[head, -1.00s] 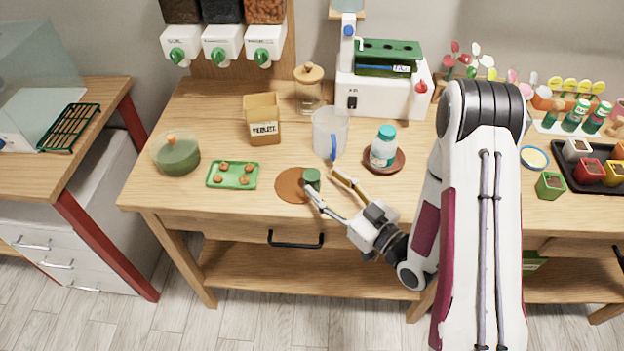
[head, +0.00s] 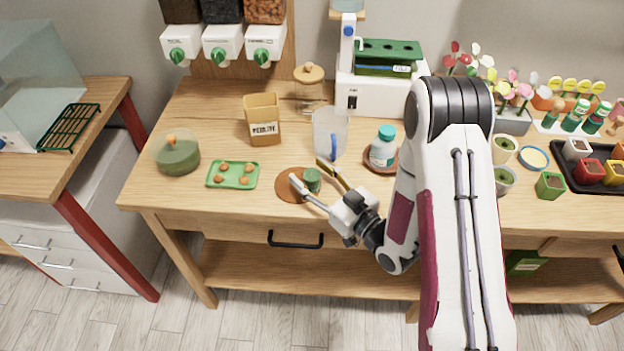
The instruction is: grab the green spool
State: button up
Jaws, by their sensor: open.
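The green spool (head: 312,180) is a small dark green cylinder. It stands at the right side of a round brown mat (head: 288,186) near the front edge of the table. My gripper (head: 306,171) is open, with one finger on the left and front side of the spool and the other on its right and far side. The spool shows between the two fingers. I cannot tell whether either finger touches it.
A clear jug (head: 329,132) with a blue handle stands just behind my gripper. A white bottle (head: 383,147) with a teal cap stands to the right. A green tray (head: 233,175) with several brown pieces lies left of the mat.

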aim_at(312, 175)
dwell(0.4)
jog(key=c, duration=1.2)
jog(key=shift+r, duration=0.2)
jog(key=shift+r, duration=4.8)
